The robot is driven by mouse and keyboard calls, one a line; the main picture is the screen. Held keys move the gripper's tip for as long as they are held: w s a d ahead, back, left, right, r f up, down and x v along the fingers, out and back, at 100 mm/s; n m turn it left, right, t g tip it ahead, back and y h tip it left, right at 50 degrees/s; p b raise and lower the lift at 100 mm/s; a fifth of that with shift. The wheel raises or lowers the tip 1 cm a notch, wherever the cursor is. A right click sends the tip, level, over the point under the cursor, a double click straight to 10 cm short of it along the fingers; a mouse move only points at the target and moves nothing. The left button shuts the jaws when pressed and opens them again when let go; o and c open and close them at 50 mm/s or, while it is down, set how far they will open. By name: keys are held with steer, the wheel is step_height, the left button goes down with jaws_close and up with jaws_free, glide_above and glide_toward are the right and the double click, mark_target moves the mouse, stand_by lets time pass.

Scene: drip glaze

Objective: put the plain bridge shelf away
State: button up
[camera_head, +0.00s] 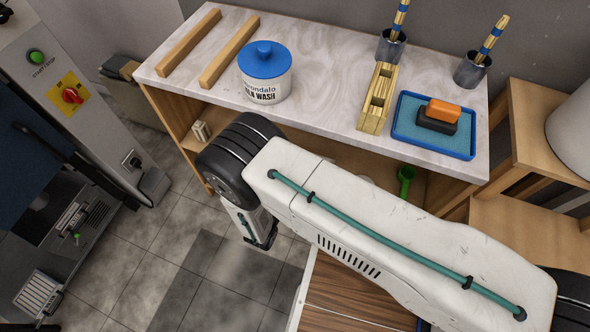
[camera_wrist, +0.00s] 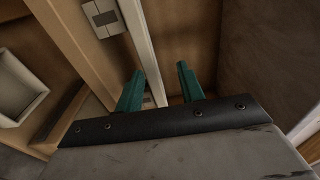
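My gripper (camera_wrist: 158,82) shows in the wrist view as two teal fingers spread apart, with no object clearly gripped between them. A pale upright strip (camera_wrist: 140,45) runs behind the gap between the fingers, beside wooden panels; I cannot tell whether it touches either finger. In the head view my arm hangs down in front of the bench, and the fingers cannot be made out. No plain bridge shelf can be picked out for sure. A slotted pale wooden piece (camera_head: 378,98) stands on the marble-topped bench (camera_head: 322,68), well away from my arm's lower end.
The bench top holds two wooden bars (camera_head: 229,51), a blue-lidded tub (camera_head: 265,75), two brush cups (camera_head: 472,71) and a blue tray (camera_head: 400,138) with sponges. A grey machine (camera_head: 85,90) stands left. Tiled floor (camera_head: 165,250) is open. A pale bin (camera_wrist: 18,85) shows in the wrist view.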

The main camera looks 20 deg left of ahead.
steer(key=s+a, duration=0.1)
steer(key=s, duration=0.7)
steer(key=shift+s, duration=0.35)
